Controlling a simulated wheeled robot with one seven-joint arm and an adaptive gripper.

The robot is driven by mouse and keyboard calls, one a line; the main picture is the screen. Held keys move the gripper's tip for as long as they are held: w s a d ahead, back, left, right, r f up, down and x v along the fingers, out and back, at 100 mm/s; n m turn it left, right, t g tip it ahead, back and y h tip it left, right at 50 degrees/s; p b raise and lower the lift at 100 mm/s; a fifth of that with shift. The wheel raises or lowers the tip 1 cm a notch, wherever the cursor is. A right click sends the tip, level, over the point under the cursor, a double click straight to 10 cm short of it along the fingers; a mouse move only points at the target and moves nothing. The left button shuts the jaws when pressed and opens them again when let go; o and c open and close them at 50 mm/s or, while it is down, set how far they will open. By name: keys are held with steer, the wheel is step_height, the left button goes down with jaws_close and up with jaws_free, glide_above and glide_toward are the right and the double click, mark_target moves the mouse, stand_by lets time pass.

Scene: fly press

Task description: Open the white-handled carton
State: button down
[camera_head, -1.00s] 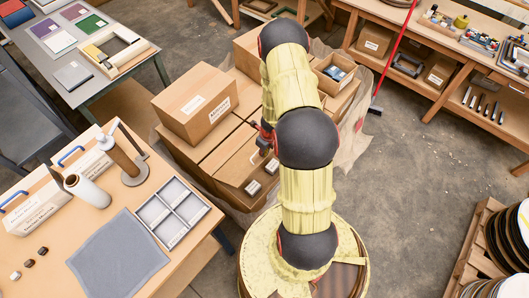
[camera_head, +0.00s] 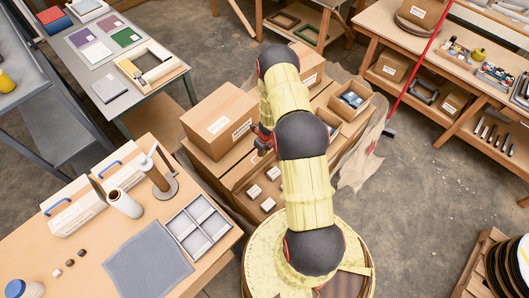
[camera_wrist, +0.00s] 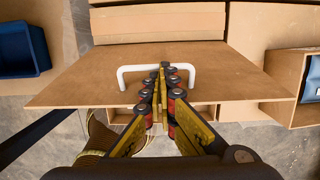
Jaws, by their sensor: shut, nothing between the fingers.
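The carton (camera_head: 240,196) stands among other cartons, left of my arm in the head view. Its front is open and small white-labelled boxes (camera_head: 253,191) show inside. In the wrist view its brown lid panel (camera_wrist: 75,85) carries a white U-shaped handle (camera_wrist: 135,69). My gripper (camera_wrist: 163,68) is shut and empty, its fingertips at the middle of the handle, overlapping the bar. I cannot tell whether they touch it. In the head view my gripper (camera_head: 264,140) is partly hidden by my arm, and the handle is not visible.
A closed carton (camera_head: 220,121) sits directly left of my gripper. An open carton with a blue thing (camera_head: 352,99) stands to the right. A table with a grey mat (camera_head: 148,258) and divided tray (camera_head: 200,226) is at lower left.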

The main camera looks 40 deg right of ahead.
steer(key=shift+w+r+p, duration=0.3)
steer(key=shift+w+p, duration=0.6)
steer(key=shift+p, duration=0.2)
steer(key=shift+w+f, duration=0.1)
steer(key=shift+w, duration=0.15)
stand_by(0.4)
steer(key=s+r+p, duration=0.3)
steer(key=r+p, duration=0.2)
steer(key=r, duration=0.4)
steer(key=shift+r, duration=0.25)
steer(key=shift+d, duration=0.1)
